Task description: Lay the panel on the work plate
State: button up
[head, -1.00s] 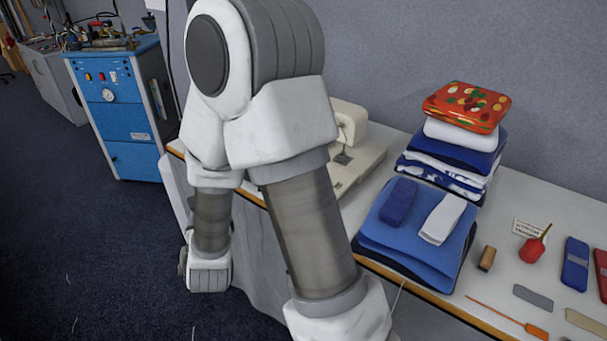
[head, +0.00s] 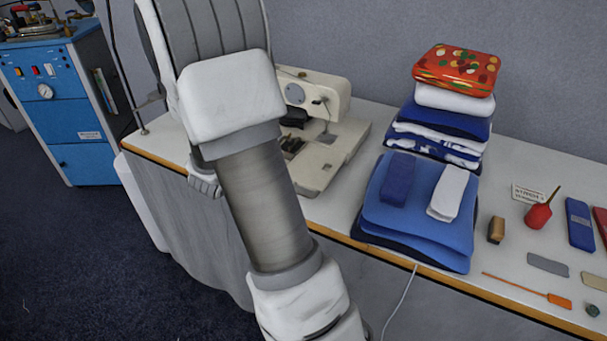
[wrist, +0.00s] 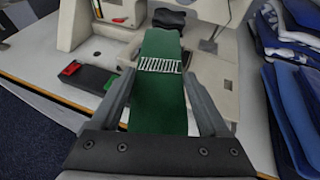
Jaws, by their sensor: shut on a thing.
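My gripper (wrist: 162,100) is shut on a long green panel (wrist: 160,112) with a band of white stitch-like stripes across it. The panel points away from me, over a cream sewing machine (wrist: 110,32); I cannot tell whether it touches anything beneath. A flat dark plate (wrist: 88,78) with a red piece and a green piece lies left of the panel, partly hidden by the left finger. I cannot tell for certain which surface is the work plate. In the head view the sewing machine (head: 335,95) and its flat bed (head: 340,160) show; my gripper and the panel do not.
Folded blue cloths (head: 413,235) lie right of the machine, with a taller stack (head: 440,128) behind. A red oil can (head: 538,215), a blue case (head: 579,224) and small tools lie farther right. The table's wooden front edge (head: 440,275) runs below. A blue cabinet (head: 75,110) stands left.

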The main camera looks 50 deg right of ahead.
jog(key=s+d+m+g+h+b, duration=0.2)
jog(key=s+d+m+g+b, duration=0.15)
jog(key=d, duration=0.85)
jog(key=shift+y, duration=0.3)
jog(key=f, duration=0.5)
jog(key=shift+s+b, duration=0.25)
jog(key=shift+b, duration=0.15)
jog(key=shift+f+b, duration=0.55)
jog(key=shift+f, duration=1.65)
jog(key=shift+f, duration=0.15)
jog(key=o, duration=1.2)
jog(key=shift+o, duration=0.2)
